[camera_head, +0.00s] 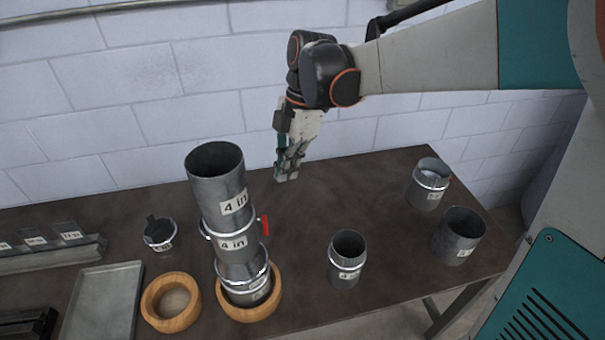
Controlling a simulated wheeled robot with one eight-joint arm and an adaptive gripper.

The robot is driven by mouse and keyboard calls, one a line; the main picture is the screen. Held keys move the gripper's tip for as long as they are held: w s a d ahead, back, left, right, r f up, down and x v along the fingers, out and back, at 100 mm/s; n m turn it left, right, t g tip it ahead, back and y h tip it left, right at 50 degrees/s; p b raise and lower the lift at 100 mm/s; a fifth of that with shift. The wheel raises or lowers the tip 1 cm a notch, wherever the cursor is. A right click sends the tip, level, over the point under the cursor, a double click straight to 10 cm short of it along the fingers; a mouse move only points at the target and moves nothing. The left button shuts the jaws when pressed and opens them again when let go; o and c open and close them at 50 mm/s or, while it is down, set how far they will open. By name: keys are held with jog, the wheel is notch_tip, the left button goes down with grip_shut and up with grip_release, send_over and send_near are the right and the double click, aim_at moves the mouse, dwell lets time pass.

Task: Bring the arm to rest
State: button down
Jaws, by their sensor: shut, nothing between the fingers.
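My gripper (287,172) hangs from my arm near the back of the brown table (330,200), fingers pointing down. Its fingers are shut with nothing between them. It is to the right of a tall stack of duct pieces (221,190) and apart from it. The stack stands in a wooden ring (276,300) and has labels reading "4 in". A clamp with a red handle (264,226) sits around the stack. Whether the fingertips touch the table I cannot tell.
Loose duct pieces stand at the right: one in front (346,262), one behind (428,184), one near the edge (458,236). At left are a small dark collar (159,234), an empty wooden ring (170,300) and a grey tray (103,302). A white block wall (120,100) stands behind.

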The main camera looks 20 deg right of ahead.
jog(key=shift+s, duration=0.2)
jog(key=s+d+f+m+t+h+b, duration=0.1)
jog(key=s+d+f+m+t+b, duration=0.3)
jog(key=m, duration=0.7)
jog(key=s+d+f+m+t+h+b, duration=0.1)
jog(key=s+d+f+m+t+b, duration=0.3)
jog(key=s+f+m+b, duration=0.5)
jog(key=shift+s+d+f+m+h+b, duration=0.25)
jog(key=shift+s+d+m+b, duration=0.25)
jog(key=shift+s+m+b, duration=0.4)
jog(key=shift+w, duration=0.1)
